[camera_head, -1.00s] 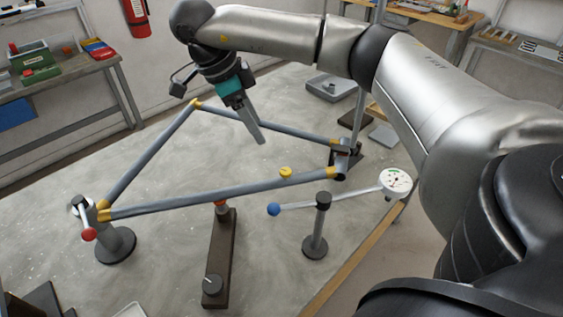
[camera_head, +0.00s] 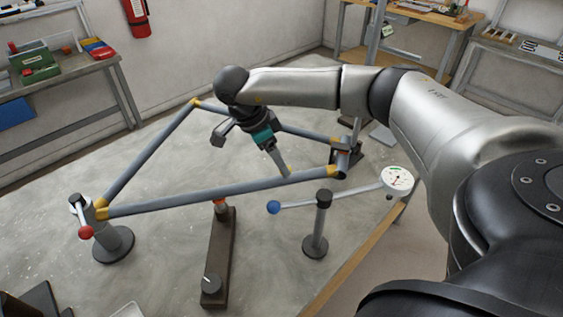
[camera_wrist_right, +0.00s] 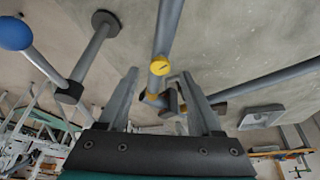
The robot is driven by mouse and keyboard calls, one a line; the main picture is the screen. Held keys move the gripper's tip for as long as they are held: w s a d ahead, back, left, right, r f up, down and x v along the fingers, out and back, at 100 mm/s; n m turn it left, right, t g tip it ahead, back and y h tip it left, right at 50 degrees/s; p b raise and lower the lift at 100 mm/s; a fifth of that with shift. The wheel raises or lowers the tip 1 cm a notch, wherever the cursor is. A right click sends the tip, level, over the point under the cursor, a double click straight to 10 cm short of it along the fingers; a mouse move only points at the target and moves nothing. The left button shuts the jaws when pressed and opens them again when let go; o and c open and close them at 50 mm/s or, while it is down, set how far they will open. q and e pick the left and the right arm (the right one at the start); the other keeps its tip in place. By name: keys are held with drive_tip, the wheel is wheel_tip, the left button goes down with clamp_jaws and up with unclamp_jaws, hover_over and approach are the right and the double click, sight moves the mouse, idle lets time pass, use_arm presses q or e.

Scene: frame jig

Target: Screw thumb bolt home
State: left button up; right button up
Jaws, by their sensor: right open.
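My left gripper is not in view.
A lever with a blue ball (camera_head: 273,208) and a white dial gauge (camera_head: 397,178) stand right of the frame. A red-knobbed clamp (camera_head: 86,232) holds the left corner. A dark base bar (camera_head: 218,262) stands in front.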

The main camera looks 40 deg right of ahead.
drive_tip(key=shift+x, duration=1.15)
clamp_jaws()
